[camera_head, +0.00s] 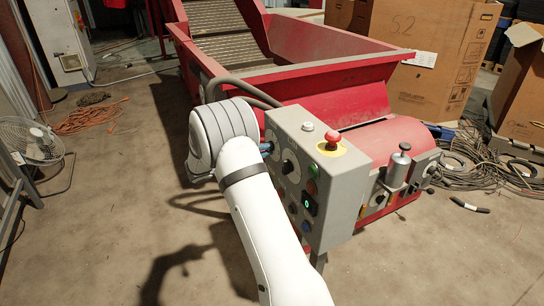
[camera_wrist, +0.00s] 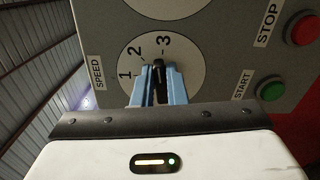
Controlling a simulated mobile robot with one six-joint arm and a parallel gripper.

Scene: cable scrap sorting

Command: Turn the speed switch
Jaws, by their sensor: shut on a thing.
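The speed switch (camera_wrist: 159,72) is a black knob on a white round dial marked 1, 2 and 3, with a SPEED label beside it. In the wrist view its visible end lies just below the 3. My gripper (camera_wrist: 159,86) has its blue fingers on both sides of the knob, closed on it. The fingers and my wrist hide the lower part of the knob and dial. In the head view my gripper (camera_head: 267,147) reaches the left part of the grey control box (camera_head: 340,205); my arm hides the speed switch there.
A second dial (camera_head: 290,166) sits near the gripper on the same panel. A green START button (camera_wrist: 271,88) and red STOP button (camera_wrist: 304,28) are to the right in the wrist view. A red emergency button (camera_head: 333,138) tops the box. The red machine (camera_head: 340,100) stands behind.

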